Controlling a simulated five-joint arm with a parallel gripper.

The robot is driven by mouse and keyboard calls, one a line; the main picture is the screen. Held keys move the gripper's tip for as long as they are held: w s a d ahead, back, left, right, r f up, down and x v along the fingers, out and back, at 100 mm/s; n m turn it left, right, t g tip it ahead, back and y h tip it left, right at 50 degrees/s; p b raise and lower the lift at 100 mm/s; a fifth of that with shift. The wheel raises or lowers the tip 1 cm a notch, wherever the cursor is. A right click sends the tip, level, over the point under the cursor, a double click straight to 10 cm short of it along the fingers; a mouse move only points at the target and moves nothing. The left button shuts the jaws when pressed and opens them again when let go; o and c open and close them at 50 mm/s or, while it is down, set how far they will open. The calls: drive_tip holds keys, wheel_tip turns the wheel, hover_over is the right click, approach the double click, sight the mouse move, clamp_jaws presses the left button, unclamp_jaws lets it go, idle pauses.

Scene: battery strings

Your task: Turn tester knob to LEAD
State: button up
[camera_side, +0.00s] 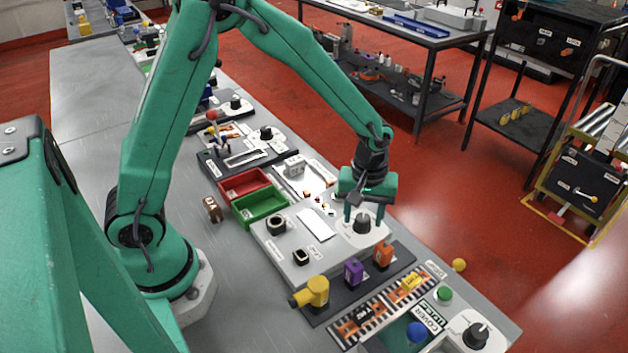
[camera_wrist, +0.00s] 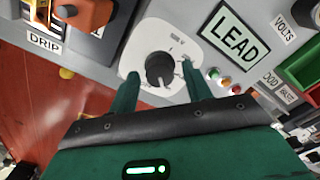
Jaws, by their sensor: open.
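The tester knob (camera_wrist: 159,68) is a black round knob on a white dial plate (camera_wrist: 151,33) in the wrist view. It also shows in the side view (camera_side: 362,224) at the right end of the grey tester panel (camera_side: 281,262). A plate reading LEAD (camera_wrist: 235,33) sits to the right of the dial in the wrist view. My gripper (camera_wrist: 160,72) is open, with one green finger on each side of the knob. I cannot tell whether the fingers touch it. In the side view my gripper (camera_side: 364,214) points down over the knob. The small dial markings and pointer are hard to read.
A red bin (camera_side: 244,184) and a green bin (camera_side: 259,205) stand behind the tester panel.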

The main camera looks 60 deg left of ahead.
sight(363, 218)
drive_tip(key=shift+r, duration=1.6)
drive_tip(key=shift+s+a+r, duration=0.1)
drive_tip(key=shift+a+r, duration=0.05)
drive_tip(key=shift+r, duration=0.2)
drive_tip(key=s+a+r+m+t, duration=0.2)
drive_tip(key=s+a+r+m, duration=0.2)
drive_tip(key=s+r, duration=0.4)
drive_tip(key=s+a+r+m+t, duration=0.3)
drive_tip(key=s+a+r+m, duration=0.1)
drive_tip(key=s+r, duration=0.5)
drive_tip(key=shift+s+a+m+t, duration=0.2)
drive_tip(key=shift+a+m+t, duration=0.1)
drive_tip(key=shift+m, duration=0.2)
